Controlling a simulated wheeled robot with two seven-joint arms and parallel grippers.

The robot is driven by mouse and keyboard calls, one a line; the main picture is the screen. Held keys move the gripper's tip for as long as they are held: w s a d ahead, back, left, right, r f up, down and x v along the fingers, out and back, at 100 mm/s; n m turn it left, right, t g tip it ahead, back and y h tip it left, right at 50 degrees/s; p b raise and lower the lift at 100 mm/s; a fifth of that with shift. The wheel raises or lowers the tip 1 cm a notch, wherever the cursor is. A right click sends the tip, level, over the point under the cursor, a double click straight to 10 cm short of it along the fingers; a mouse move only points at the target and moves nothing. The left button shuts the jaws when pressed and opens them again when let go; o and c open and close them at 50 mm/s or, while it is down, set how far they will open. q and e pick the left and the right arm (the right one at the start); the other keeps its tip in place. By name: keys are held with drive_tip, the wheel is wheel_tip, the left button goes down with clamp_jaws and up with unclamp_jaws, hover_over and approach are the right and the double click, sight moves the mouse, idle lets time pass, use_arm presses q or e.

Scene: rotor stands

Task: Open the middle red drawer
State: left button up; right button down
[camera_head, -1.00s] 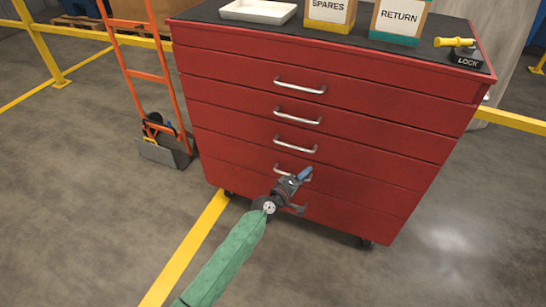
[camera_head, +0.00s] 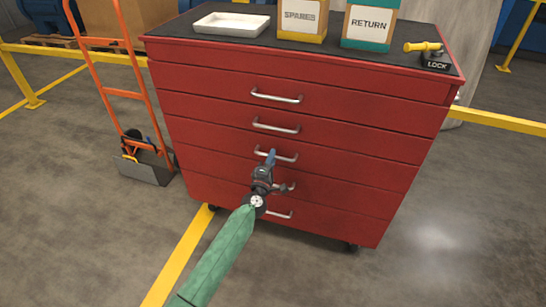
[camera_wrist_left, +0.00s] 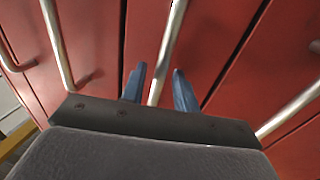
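The red drawer cabinet (camera_head: 340,130) has several stacked drawers, all looking flush and shut. The middle drawer (camera_head: 210,142) has a silver bar handle (camera_head: 285,158), third from the top. My left gripper (camera_head: 271,157) is at this handle and covers part of it. In the left wrist view, its two blue fingers (camera_wrist_left: 159,88) are apart, one on each side of a silver handle bar (camera_wrist_left: 170,48). Narrow gaps show between the fingers and the bar. The gripper body hides the bar's near end in that view. My right gripper is not in view.
The cabinet top holds a white tray (camera_head: 231,25), a SPARES box (camera_head: 302,18), a RETURN box (camera_head: 369,24) and a yellow-handled LOCK block (camera_head: 434,58). An orange hand truck (camera_head: 122,93) stands to the left. The floor in front is clear apart from yellow lines.

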use_arm(q)
drive_tip(key=shift+w+d+r, duration=0.15)
drive_tip(key=shift+w+d, duration=0.05)
drive_tip(key=shift+w, duration=0.45)
drive_tip(key=shift+c, duration=0.2)
clamp_jaws()
drive_tip(key=shift+s, duration=0.1)
